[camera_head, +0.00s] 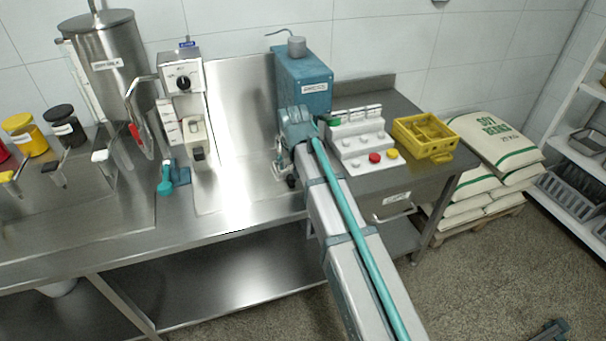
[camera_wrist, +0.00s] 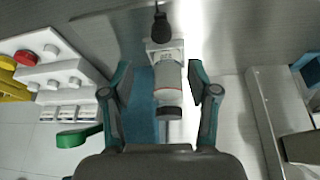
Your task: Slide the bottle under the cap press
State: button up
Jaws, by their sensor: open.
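The teal box-shaped machine with a white label (camera_head: 305,92) at the back of the bench appears to be the cap press. In the wrist view, a pale upright bottle (camera_wrist: 169,74) with a label, a red ring and a dark cap stands between the fingers. My gripper (camera_head: 284,168) is low in front of the teal machine. In the wrist view my gripper (camera_wrist: 160,67) is open, with a finger on each side of the bottle and visible gaps. A pale block with a black knob (camera_wrist: 160,27) lies at the bottle's foot. My arm hides the bottle in the head view.
A white button panel (camera_head: 358,145) stands close to the right of the gripper, with a yellow crate (camera_head: 424,137) beyond. A dispenser (camera_head: 185,85) and a steel tank (camera_head: 112,65) stand left. The steel bench top (camera_head: 240,180) left of my gripper is clear.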

aim_at(291, 177)
jog(key=p+x, duration=0.3)
jog(key=x, duration=0.7)
jog(key=shift+w+f, duration=0.1)
jog(key=shift+f, duration=0.25)
grip_shut()
